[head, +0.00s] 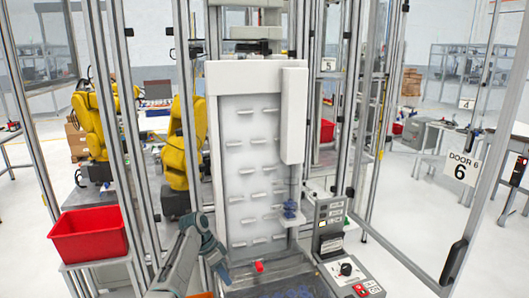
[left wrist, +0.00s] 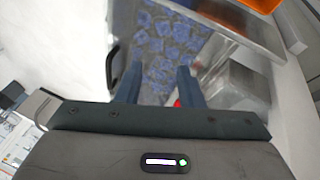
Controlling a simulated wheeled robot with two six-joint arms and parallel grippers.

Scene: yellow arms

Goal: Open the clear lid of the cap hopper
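The cap hopper stands at the foot of the white feeder tower, at the bottom of the head view. Blue caps (head: 300,292) show in it, and they show in the left wrist view (left wrist: 172,40) through what looks like its clear lid. Whether the lid is fully down I cannot tell. A dark curved handle (left wrist: 110,66) shows beside the caps. My left gripper (head: 226,278) is just left of the hopper. In the left wrist view its two fingers (left wrist: 158,84) are apart, with nothing visibly held, pointing towards the caps. My right gripper is not in view.
The white tower (head: 250,160) rises behind the hopper. A control box (head: 345,270) stands at the right. A red bin (head: 88,234) is at the left. Metal frame posts stand on both sides.

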